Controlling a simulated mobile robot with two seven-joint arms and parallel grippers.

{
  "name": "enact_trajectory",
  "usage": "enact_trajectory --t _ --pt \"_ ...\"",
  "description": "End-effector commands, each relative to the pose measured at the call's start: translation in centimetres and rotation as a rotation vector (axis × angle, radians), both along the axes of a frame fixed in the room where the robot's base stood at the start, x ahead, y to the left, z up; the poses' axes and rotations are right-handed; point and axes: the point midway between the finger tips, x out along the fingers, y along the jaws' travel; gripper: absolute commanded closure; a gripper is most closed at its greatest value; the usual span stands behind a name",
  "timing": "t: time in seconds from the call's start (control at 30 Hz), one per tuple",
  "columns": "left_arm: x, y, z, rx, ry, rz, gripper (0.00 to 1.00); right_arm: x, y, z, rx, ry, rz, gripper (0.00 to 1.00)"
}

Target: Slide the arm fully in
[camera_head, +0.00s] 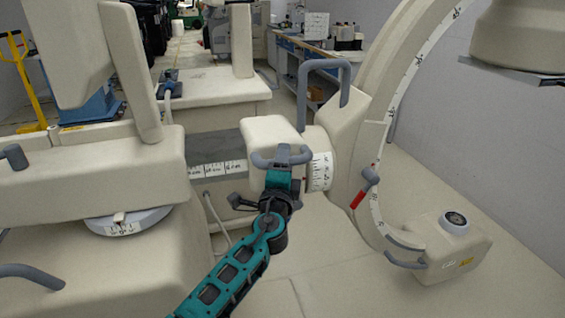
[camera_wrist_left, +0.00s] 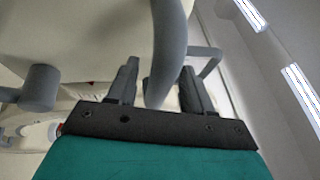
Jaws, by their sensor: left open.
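The beige C-arm machine stands ahead. Its sliding horizontal arm shows in the head view as a dark beam (camera_head: 214,148) with a scale strip (camera_head: 215,169), extending from the left body to a beige end block (camera_head: 270,132). A grey handle (camera_head: 299,155) is on the front of that block. My left gripper (camera_head: 282,165) is at this handle. In the left wrist view, the open left gripper (camera_wrist_left: 160,80) has a grey curved bar (camera_wrist_left: 168,50) between its two fingers. Contact cannot be told. My right gripper is not in view.
The large C-shaped arc (camera_head: 385,120) rises at right, with a detector unit (camera_head: 452,245) low on the floor side. A red-tipped lever (camera_head: 358,199) sticks out near the arc. A grey wall is at right. Open floor (camera_head: 330,265) lies below the arm.

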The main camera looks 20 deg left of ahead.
Motion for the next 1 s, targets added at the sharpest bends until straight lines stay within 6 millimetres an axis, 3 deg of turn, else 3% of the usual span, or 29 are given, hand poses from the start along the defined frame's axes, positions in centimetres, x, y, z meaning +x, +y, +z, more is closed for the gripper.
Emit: enact_trajectory --t 0.07,0.57,1.0 --pt "-0.01 -0.01 0.01 0.000 0.000 0.000 0.52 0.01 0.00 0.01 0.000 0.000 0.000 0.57" --pt "-0.02 -0.03 -0.01 0.000 0.000 0.000 1.00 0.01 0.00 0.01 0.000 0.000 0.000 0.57" --pt "-0.02 0.39 -0.09 0.001 0.001 0.000 1.00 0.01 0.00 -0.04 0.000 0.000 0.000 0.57"
